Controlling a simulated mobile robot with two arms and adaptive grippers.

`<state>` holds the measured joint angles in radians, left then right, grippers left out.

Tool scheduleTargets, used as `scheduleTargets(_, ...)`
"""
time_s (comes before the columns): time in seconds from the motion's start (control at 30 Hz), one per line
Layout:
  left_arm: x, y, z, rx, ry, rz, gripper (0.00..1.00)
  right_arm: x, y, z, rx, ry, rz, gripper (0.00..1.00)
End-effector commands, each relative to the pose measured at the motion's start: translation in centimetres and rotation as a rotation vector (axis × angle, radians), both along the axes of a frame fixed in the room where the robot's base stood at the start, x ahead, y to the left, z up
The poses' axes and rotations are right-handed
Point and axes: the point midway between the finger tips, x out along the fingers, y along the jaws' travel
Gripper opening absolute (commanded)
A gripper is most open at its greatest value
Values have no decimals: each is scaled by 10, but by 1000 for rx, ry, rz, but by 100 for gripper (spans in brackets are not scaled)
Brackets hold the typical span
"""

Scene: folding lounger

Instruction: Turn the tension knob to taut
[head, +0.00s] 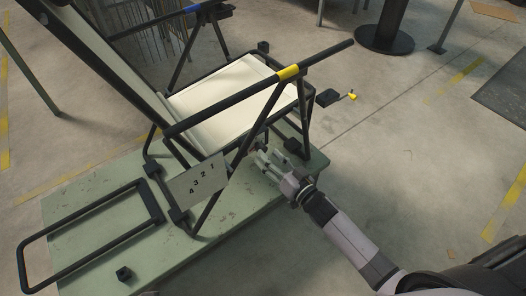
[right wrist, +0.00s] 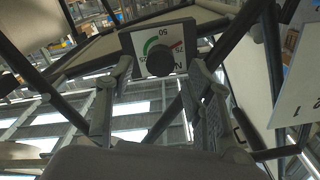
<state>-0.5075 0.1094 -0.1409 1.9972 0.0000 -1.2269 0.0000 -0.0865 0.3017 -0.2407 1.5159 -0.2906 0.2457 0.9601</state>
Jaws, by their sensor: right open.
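The tension knob (right wrist: 160,60) is a dark round knob on a white dial plate (right wrist: 143,42) in the right wrist view. The dial has a green arc, a red arc and numbers including 25, 50 and 75. My right gripper (right wrist: 160,72) is open, with one finger on each side of the knob and visible gaps between. In the head view my right gripper (head: 270,158) is at the near side of the lounger (head: 235,92), by its lower frame. I cannot pick out the knob or its pointer clearly there. My left gripper is not in view.
The lounger stands on a green platform (head: 92,239). A plate numbered 1 to 4 (head: 198,182) hangs left of my gripper. A black frame loop (head: 90,235) extends front left, near a small black cube (head: 124,273). The floor at right is mostly clear.

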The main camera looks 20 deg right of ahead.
Motion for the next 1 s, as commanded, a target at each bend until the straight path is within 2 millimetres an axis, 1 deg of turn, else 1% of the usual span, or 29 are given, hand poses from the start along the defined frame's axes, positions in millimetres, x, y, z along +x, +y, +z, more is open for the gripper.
scheduleTargets(0.03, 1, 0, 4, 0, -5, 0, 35, 9, 4, -1, 1, -2, 0, 48)
scheduleTargets(0.1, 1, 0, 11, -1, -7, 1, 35, 19, 7, -1, 2, -2, 0, 48)
scheduleTargets(0.23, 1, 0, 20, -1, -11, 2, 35, 32, 12, -1, 0, 0, 0, 48)
scheduleTargets(0.4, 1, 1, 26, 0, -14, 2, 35, 38, 14, 0, 1, 1, 0, 48)
scheduleTargets(0.63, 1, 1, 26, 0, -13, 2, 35, 39, 14, 0, 1, 1, 0, 48)
scheduleTargets(1.0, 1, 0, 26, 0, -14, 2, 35, 38, 14, 0, 0, 1, 0, 23)
